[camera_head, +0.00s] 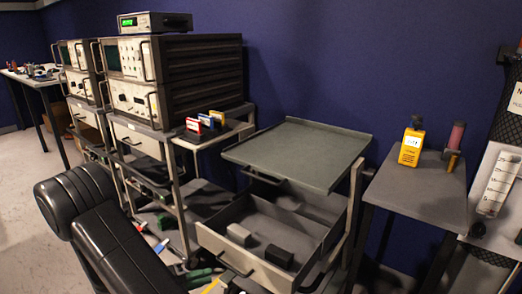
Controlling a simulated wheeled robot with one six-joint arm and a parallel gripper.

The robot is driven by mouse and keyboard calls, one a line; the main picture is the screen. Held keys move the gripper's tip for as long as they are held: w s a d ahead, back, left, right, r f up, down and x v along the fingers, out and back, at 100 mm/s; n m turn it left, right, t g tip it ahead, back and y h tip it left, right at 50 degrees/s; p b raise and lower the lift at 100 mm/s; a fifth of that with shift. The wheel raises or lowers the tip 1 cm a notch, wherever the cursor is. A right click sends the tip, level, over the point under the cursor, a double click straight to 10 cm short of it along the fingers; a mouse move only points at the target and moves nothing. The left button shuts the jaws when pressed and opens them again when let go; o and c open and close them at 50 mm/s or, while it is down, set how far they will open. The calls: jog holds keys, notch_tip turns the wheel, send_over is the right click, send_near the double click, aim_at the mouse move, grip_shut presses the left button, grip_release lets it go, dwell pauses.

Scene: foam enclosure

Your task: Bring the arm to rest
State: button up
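My gripper is not in view. Black, rounded links of my arm show at the lower left in the head view, in front of the equipment carts. The links run down out of the bottom edge, and nothing held by the arm can be seen.
A grey cart (300,150) stands in the middle, its lower drawer (245,262) pulled out with a light block (239,235) and a dark block (279,256) inside. Instrument racks (140,95) stand left. A side table (420,190) holds a yellow meter (411,147). Tools lie on the floor beside the drawer.

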aim_at(232, 268)
jog(key=b+x, duration=0.1)
jog(key=x, duration=0.8)
jog(key=shift+w+d+f+b, duration=0.1)
jog(key=shift+w+d+b, duration=0.1)
jog(key=shift+b, duration=0.1)
